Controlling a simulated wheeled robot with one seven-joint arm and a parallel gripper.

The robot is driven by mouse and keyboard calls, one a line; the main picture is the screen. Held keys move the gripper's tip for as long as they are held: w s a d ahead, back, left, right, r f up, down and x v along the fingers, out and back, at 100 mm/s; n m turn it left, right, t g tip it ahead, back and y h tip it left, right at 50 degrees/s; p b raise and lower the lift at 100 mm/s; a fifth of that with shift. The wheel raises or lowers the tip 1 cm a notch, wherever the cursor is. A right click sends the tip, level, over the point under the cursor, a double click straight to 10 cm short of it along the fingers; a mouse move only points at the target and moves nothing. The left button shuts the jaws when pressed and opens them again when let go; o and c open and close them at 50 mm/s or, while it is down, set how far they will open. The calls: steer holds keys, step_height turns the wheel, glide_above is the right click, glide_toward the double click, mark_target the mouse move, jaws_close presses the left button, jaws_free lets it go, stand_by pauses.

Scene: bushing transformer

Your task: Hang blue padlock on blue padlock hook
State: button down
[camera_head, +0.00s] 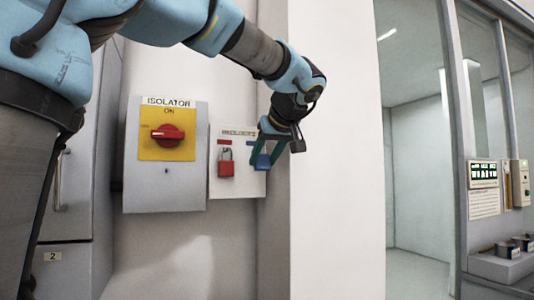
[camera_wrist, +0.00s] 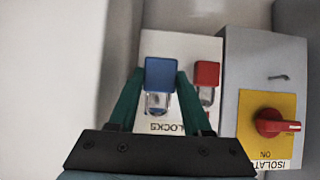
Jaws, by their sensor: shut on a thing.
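The blue padlock (camera_head: 262,161) is in front of the right part of the white lock board (camera_head: 238,189). My gripper (camera_head: 268,150) reaches in from above and is shut on the blue padlock. In the wrist view, which is upside down, the blue padlock (camera_wrist: 160,73) sits between the two green fingers, its metal shackle pointing toward the gripper base. The blue hook is hidden behind the gripper and padlock, so I cannot tell whether the shackle is around it. A red padlock (camera_head: 226,163) hangs beside it on the board; it also shows in the wrist view (camera_wrist: 206,75).
Left of the board is the grey isolator box (camera_head: 166,192) with a red rotary switch (camera_head: 167,134) on a yellow plate. A white wall edge (camera_head: 335,170) stands close to the right of my gripper. The space below the board looks free.

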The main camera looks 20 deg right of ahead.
steer(key=shift+w+p, duration=0.75)
steer(key=shift+w, duration=0.5)
steer(key=shift+b+x, duration=0.85)
steer(key=shift+b, duration=0.1)
steer(key=shift+f, duration=0.1)
steer(key=shift+c, duration=1.3)
jaws_free()
steer(key=shift+s, duration=0.15)
